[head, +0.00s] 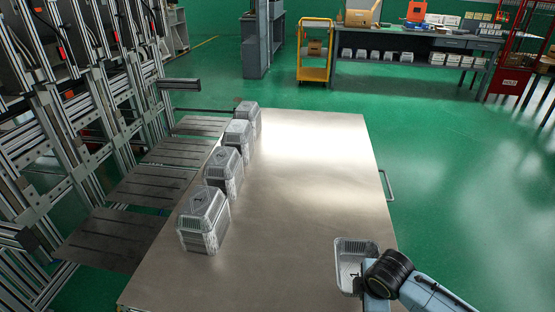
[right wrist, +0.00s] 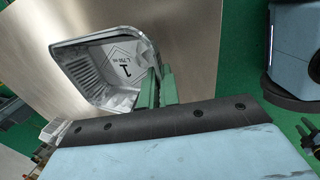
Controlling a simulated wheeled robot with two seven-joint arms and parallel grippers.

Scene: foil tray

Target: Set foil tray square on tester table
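A foil tray (head: 349,246), silver with ribbed walls and a "1" printed inside, is at the front right in the head view, over the steel table's right part. It also shows in the right wrist view (right wrist: 101,69), its open side to the camera, looking tilted. My right gripper (right wrist: 160,88) has its green fingers close together at the tray's wall and is shut on it. The steel table (head: 300,200) fills the middle. Dark grey plates (head: 115,238) line its left side; I cannot tell which surface is the tester table. My left gripper is out of view.
Several stacks of foil trays, such as the nearest (head: 204,220), stand in a row along the steel table's left side. Metal frames (head: 90,130) rise beyond the dark plates.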

